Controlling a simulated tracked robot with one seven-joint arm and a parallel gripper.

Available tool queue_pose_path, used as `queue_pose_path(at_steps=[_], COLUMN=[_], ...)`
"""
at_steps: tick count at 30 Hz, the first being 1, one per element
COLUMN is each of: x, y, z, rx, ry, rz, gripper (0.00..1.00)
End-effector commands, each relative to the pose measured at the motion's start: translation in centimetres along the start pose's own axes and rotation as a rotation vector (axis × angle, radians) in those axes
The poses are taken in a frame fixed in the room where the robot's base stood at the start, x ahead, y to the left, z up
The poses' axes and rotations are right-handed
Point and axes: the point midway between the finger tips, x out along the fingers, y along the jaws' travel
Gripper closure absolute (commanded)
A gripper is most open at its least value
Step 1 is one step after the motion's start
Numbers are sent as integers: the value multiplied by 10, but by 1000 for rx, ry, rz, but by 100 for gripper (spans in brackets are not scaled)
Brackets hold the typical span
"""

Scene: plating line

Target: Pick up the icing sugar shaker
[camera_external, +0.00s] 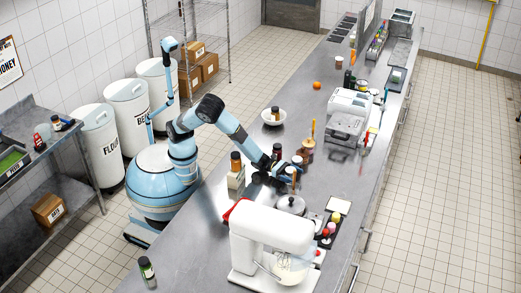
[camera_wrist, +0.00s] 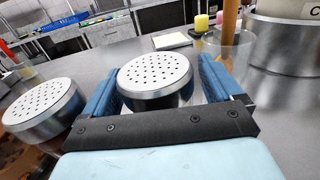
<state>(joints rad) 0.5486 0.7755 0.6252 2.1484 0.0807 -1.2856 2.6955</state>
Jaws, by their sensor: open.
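In the wrist view a shaker with a round, silver perforated lid (camera_wrist: 155,74) stands between my gripper's two blue fingers. Its body is mostly hidden and I see no label, so I cannot tell its contents. My gripper (camera_wrist: 158,82) is open, with one finger on each side of this shaker; I cannot tell whether either touches it. A second shaker with a similar lid (camera_wrist: 43,102) and a brownish body stands outside the fingers to the left. In the external view my gripper (camera_external: 287,169) is low over the steel counter, and the shakers there are small and partly covered.
A clear container with a wooden handle (camera_wrist: 228,45) and a large metal pot (camera_wrist: 290,45) stand at right in the wrist view. The white mixer (camera_external: 265,235) is near in the external view. A white bowl (camera_external: 268,121) stands beyond. The counter's far middle has free room.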

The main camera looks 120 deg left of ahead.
Motion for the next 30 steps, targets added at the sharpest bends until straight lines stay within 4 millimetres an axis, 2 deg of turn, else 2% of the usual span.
queue_pose_path(at_steps=[5, 24, 30], x=[0, 0, 0], y=[0, 0, 0], z=[0, 0, 0], rx=[0, 0, 0], ry=[0, 0, 0], rz=[0, 0, 0], gripper=[8, 68, 69])
